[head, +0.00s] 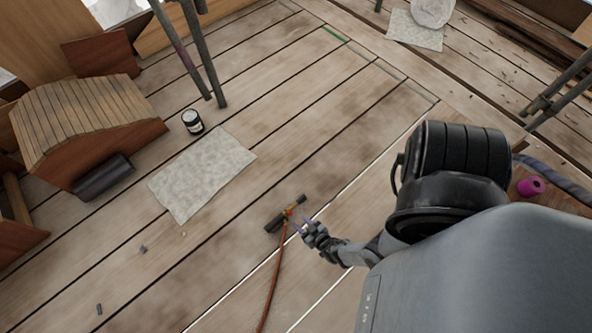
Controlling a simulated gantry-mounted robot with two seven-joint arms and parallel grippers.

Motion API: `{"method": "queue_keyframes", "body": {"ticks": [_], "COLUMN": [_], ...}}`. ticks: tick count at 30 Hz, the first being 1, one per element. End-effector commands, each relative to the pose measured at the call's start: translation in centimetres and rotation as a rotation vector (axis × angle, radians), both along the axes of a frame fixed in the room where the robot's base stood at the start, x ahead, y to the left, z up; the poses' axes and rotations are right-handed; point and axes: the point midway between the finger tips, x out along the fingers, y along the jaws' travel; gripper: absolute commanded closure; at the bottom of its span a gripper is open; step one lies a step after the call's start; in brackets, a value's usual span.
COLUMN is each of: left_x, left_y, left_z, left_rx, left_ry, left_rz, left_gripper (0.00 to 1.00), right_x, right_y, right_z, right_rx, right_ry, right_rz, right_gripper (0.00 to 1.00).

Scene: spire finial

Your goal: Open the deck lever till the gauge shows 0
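A small fitting (284,215) lies on the plank deck near the middle of the head view. It has dark ends, yellow and red parts, and a red hose (271,285) running from it toward the bottom edge. I take it to be the deck lever, but its handle is too small to make out. No gauge reading can be made out. My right gripper (304,226) is just right of the fitting, with its fingertips close to it. I cannot tell whether they touch it or how far they are apart. My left gripper is not in view.
A grey sheet (203,174) and a dark jar (192,121) lie left of the fitting. A slatted wooden piece (88,115) with a dark roll (103,178) stands further left. Scaffold poles (203,55) rise at the top. A magenta spool (531,186) is at right.

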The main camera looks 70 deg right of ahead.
Motion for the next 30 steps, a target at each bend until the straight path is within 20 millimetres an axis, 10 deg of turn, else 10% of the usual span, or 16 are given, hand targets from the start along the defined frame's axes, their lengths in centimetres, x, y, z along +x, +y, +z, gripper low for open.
{"method": "queue_keyframes", "body": {"ticks": [23, 30], "left_x": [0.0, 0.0], "left_y": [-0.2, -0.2], "left_z": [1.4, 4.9], "left_rx": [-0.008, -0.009], "left_ry": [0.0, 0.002], "left_rz": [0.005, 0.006], "left_gripper": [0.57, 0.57], "right_x": [-2.0, -4.4], "right_y": [1.1, 0.4], "right_z": [1.3, 4.4], "right_rx": [-0.001, -0.012], "right_ry": [0.002, 0.033], "right_rz": [0.0, 0.007], "right_gripper": [0.62, 0.62]}}
